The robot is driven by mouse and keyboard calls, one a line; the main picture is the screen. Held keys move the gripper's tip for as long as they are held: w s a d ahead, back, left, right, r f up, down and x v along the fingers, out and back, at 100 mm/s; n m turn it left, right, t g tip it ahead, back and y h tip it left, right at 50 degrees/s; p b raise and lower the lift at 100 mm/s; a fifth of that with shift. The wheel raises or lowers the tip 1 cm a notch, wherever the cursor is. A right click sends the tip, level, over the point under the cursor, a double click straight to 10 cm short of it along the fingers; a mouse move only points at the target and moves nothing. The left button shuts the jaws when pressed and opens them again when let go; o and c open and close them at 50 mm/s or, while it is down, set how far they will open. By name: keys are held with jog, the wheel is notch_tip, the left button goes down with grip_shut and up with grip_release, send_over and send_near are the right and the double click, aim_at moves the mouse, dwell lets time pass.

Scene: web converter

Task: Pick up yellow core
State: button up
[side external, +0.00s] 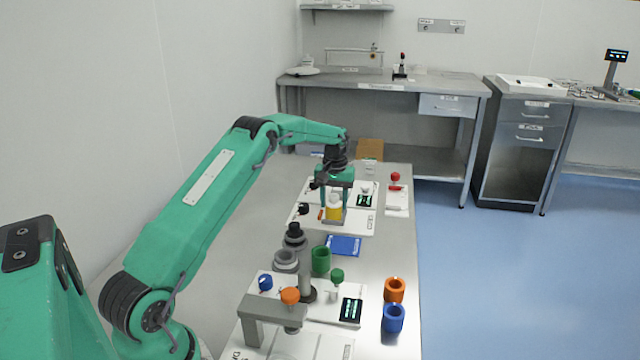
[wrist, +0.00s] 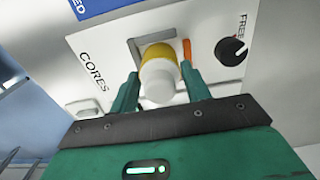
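The yellow core (side external: 333,212) stands on the white panel at the far part of the bench, below my gripper (side external: 333,198). In the wrist view the yellow core (wrist: 162,52) shows behind a white cylindrical part (wrist: 158,85), near the panel's grey square frame and the word CORES. My gripper (wrist: 160,88) has one finger on each side of the white part and the core. The fingers look apart, with a gap visible on the left side. Whether either finger touches the core is hard to tell.
A black knob (wrist: 231,50) and an orange strip (wrist: 187,50) are beside the core. Nearer on the bench stand a green ring (side external: 320,262), an orange ring (side external: 395,290), a blue ring (side external: 393,319) and a grey post (side external: 305,265). A red button (side external: 395,177) is to the right.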

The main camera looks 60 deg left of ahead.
jog(key=c, duration=0.4)
jog(key=shift+r, duration=0.2)
jog(key=shift+r, duration=2.8)
